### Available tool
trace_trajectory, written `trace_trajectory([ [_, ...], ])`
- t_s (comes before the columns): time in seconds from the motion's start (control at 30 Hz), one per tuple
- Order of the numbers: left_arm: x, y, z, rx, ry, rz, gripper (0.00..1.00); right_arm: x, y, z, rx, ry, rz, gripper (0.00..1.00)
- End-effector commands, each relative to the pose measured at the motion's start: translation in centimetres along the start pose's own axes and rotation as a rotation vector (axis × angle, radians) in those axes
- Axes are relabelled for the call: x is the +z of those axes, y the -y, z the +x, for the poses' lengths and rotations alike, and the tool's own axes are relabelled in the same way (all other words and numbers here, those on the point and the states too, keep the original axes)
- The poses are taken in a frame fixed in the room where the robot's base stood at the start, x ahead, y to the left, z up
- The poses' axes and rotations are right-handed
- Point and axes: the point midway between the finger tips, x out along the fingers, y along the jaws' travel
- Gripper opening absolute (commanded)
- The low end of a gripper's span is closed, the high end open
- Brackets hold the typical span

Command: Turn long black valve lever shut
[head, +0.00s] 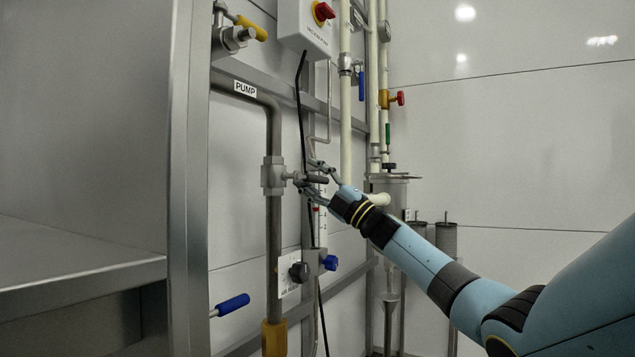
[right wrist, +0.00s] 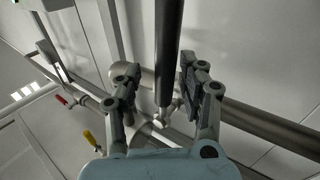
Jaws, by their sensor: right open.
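The long black valve lever (head: 317,180) sticks out to the right from the grey valve (head: 273,175) on the vertical pipe under the PUMP label. In the right wrist view the lever (right wrist: 168,50) runs as a dark bar from the top edge down to the valve stem. My right gripper (head: 312,179) is open, with one finger above the lever and one below it. In the right wrist view the lever lies between the two open fingers of the gripper (right wrist: 158,82), with a gap on each side. My left gripper is not in view.
A grey box with a red knob (head: 324,11) hangs above. A yellow-handled valve (head: 252,27) is at upper left and a blue handle (head: 232,305) at lower left. A black cable (head: 299,100) runs behind the lever. A steel shelf (head: 80,262) stands at the left.

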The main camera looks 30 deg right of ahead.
Motion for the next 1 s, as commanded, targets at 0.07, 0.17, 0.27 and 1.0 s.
trace_trajectory([
  [0.07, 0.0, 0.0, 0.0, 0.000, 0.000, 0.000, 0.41, 0.0, 0.0, -0.5, -0.001, 0.001, 0.000, 0.41],
  [0.17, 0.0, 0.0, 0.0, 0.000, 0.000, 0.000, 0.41, 0.1, 0.1, -2.0, -0.004, 0.001, 0.000, 0.41],
  [0.27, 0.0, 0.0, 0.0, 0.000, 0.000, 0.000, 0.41, 0.1, 0.1, -4.2, -0.006, 0.002, -0.001, 0.41],
  [1.0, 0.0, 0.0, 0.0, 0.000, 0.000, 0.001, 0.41, 0.1, -0.1, -12.2, -0.001, 0.002, -0.002, 0.41],
])
